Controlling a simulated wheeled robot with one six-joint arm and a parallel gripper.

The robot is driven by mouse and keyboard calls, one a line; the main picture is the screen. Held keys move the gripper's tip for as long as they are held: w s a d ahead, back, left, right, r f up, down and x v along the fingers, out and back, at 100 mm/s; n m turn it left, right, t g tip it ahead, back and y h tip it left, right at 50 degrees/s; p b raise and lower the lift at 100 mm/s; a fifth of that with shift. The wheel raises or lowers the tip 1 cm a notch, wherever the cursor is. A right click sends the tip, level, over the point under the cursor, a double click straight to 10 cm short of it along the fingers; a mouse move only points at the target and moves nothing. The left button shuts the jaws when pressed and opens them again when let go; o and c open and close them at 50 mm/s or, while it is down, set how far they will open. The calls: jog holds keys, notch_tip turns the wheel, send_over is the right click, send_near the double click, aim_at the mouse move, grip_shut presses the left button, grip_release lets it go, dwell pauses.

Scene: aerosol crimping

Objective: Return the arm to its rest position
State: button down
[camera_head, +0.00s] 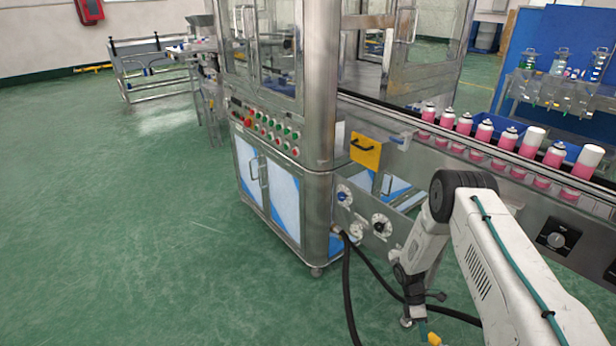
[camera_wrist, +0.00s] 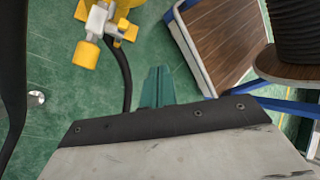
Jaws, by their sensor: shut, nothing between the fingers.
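My gripper (camera_wrist: 159,72) shows in the wrist view as two teal fingers close together, with nothing between them. They point over the green floor, beyond a grey plate with a dark edge. In the head view my white arm (camera_head: 497,255) comes in from the lower right, bends at a black joint, and its far part hangs down beside the conveyor. I cannot make out the fingers there.
The conveyor (camera_head: 520,190) carries several pink cans beside the steel machine (camera_head: 283,200). A black hose (camera_head: 348,290) runs down to the floor. The wrist view shows a yellow-and-white fitting (camera_wrist: 88,52) and a wood-topped cart (camera_wrist: 218,45). Open floor (camera_head: 110,220) lies left.

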jog(key=s+a+r+m+y, duration=0.15)
jog(key=r+m, duration=0.25)
jog(key=r, duration=0.9)
jog(key=s+a+r+m+t, duration=0.1)
jog(key=a+r+m, duration=0.15)
jog(key=r, duration=1.05)
jog(key=s+a+r+m, duration=0.1)
jog(key=r+m, duration=0.3)
jog(key=r, duration=0.9)
jog(key=s+a+r+m+t, duration=0.2)
jog(key=s+a+r+t, duration=0.1)
jog(key=s+r, duration=0.8)
jog(key=s+a+r+m+t+y, duration=0.1)
jog(key=s+a+r+m+t, duration=0.1)
jog(key=s+r, duration=1)
jog(key=a+t, duration=0.1)
jog(key=t, duration=0.1)
jog(key=shift+r+m+t, duration=0.2)
jog(key=shift+m+t, duration=0.15)
jog(key=shift+t, duration=0.05)
jog(key=shift+s+a+y, duration=0.1)
jog(key=shift+y, duration=0.15)
